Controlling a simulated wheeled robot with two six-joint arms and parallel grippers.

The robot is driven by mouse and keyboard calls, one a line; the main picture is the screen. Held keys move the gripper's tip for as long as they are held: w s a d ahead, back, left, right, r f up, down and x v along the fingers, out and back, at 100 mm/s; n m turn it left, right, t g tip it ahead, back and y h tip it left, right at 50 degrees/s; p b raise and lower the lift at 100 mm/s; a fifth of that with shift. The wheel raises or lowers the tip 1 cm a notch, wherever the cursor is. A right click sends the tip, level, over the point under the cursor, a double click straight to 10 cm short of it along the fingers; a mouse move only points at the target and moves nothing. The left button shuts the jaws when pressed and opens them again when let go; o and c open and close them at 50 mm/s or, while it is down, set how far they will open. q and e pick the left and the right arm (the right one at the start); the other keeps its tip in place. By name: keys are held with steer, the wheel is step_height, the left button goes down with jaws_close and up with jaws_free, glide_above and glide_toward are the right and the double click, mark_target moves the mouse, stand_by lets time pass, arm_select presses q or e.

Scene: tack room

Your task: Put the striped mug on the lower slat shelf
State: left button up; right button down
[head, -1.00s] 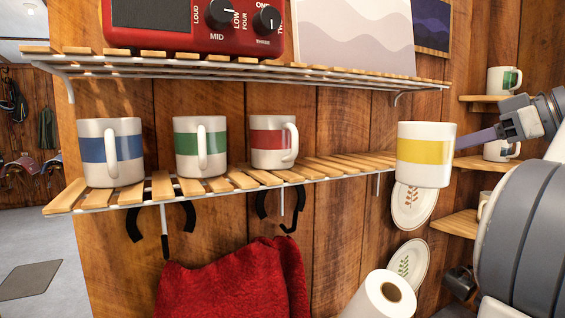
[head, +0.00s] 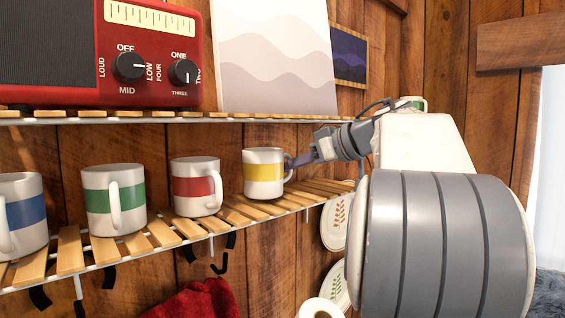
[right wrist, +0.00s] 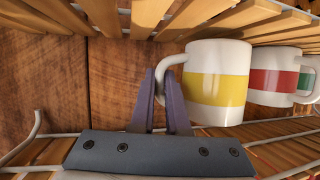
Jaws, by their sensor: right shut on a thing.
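The striped mug, white with a yellow band (head: 264,172), is upright over the right part of the lower slat shelf (head: 325,188), beside the red-banded mug. I cannot tell whether its base touches the slats. My right gripper (head: 291,162) comes in from the right and is shut on the mug's handle. In the right wrist view the yellow-banded mug (right wrist: 216,88) has its handle at the purple fingers of the right gripper (right wrist: 165,80). My left gripper is not in view.
A red-banded mug (head: 195,187), a green-banded mug (head: 100,203) and a blue-banded mug (head: 22,212) stand left on the same shelf. The upper shelf (head: 225,116) holds a red radio (head: 100,85) and a pale picture (head: 275,90). Slats to the right are clear.

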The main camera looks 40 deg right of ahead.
steer(key=shift+w+a+r, duration=0.1)
steer(key=shift+w+a, duration=0.1)
steer(key=shift+w, duration=0.25)
steer(key=shift+w+a+r, duration=0.1)
steer(key=shift+w+a, duration=0.05)
steer(key=shift+w, duration=0.3)
steer(key=shift+w+f+p, duration=0.15)
steer(key=shift+f+p, duration=0.05)
steer(key=shift+p, duration=0.3)
steer(key=shift+f, duration=0.25)
steer(key=shift+f, duration=0.25)
steer(key=c, duration=0.9)
jaws_free()
